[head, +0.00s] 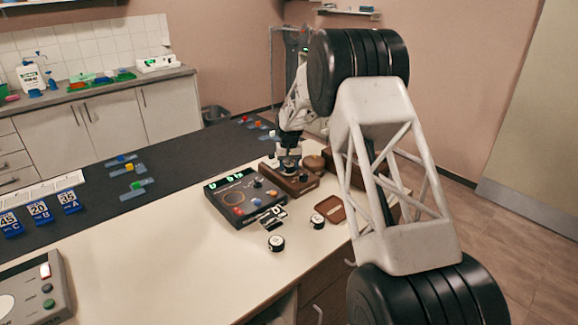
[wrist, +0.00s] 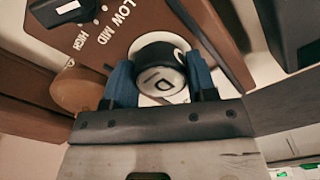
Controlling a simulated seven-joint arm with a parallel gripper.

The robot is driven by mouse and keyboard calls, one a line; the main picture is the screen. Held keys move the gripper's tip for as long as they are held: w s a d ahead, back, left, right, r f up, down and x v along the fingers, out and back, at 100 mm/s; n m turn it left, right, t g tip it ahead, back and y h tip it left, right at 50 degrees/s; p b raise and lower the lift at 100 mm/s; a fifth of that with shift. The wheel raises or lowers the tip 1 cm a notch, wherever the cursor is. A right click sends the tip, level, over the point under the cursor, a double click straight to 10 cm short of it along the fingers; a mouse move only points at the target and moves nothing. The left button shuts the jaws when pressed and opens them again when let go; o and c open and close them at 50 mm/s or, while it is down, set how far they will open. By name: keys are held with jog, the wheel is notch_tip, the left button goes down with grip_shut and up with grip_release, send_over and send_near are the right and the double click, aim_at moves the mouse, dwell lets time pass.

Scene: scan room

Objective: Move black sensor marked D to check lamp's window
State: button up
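The black sensor marked D (wrist: 160,80) has a pale top with the letter D and sits between the blue fingers of my gripper (wrist: 161,85) in the wrist view. Both fingers appear to touch its sides. Below it is the brown check lamp (wrist: 95,62), with LOW, MID and HIGH lettering and a dark knob. The lamp's pale round window (wrist: 147,101) shows around the sensor. I cannot tell whether the sensor touches it. In the head view, my gripper (head: 288,163) points down over the lamp (head: 297,186); the sensor is not clear there.
A dark meter box (head: 228,202) with a lit display stands left of the lamp. Two other black sensors, one (head: 276,243) in front and one (head: 317,222) to its right, stand near a brown tray (head: 330,208). The front-left white tabletop (head: 180,255) is clear.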

jog(key=o, duration=0.4)
jog(key=shift+o, duration=0.2)
jog(key=shift+r, duration=0.2)
notch_tip(320, 180, up, 12)
dwell(0.4)
dwell(0.6)
